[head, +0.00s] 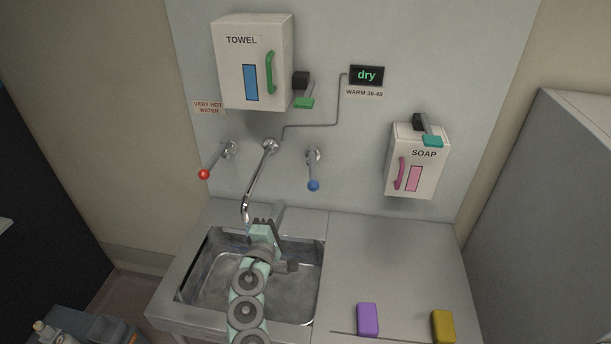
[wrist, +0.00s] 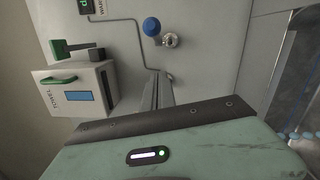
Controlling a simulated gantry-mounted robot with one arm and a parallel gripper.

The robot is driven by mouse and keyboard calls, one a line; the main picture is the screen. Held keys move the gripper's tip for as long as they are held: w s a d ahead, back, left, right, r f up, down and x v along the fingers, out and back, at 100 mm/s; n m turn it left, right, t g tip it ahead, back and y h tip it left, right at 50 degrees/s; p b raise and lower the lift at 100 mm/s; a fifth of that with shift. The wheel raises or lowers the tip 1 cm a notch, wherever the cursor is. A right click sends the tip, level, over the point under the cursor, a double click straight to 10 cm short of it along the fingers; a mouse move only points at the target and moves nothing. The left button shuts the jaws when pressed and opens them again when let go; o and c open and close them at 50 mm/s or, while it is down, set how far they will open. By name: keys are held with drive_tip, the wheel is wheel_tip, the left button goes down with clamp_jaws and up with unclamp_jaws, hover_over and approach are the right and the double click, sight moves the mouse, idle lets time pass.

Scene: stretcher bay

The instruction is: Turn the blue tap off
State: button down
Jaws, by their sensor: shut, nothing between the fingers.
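The blue tap is on the back wall, right of the spout, with a chrome body and a lever hanging nearly straight down to a blue knob (head: 313,185). In the wrist view its blue knob (wrist: 151,27) shows ahead of the fingers, beside its chrome body. My gripper (head: 279,208) is over the back of the sink, below and left of the blue knob and apart from it. Its fingers (wrist: 158,88) are shut and empty in the wrist view.
The red tap (head: 204,174) is left of the spout. The sink (head: 205,268) lies below my arm. A towel dispenser (head: 222,88) and soap dispenser (head: 424,182) hang on the wall. A purple block (head: 367,319) and yellow block (head: 443,326) lie on the otherwise clear right counter.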

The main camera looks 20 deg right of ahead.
drive_tip(key=shift+s+a, duration=0.15)
drive_tip(key=b, duration=0.2)
approach(312, 167)
drive_tip(key=shift+w+d+f, duration=0.5)
drive_tip(key=shift+w+f, duration=0.05)
drive_tip(key=shift+w, duration=1.35)
drive_tip(key=shift+s+r+y+p, duration=0.1)
drive_tip(key=shift+y+p, duration=0.2)
drive_tip(key=shift+p, duration=0.05)
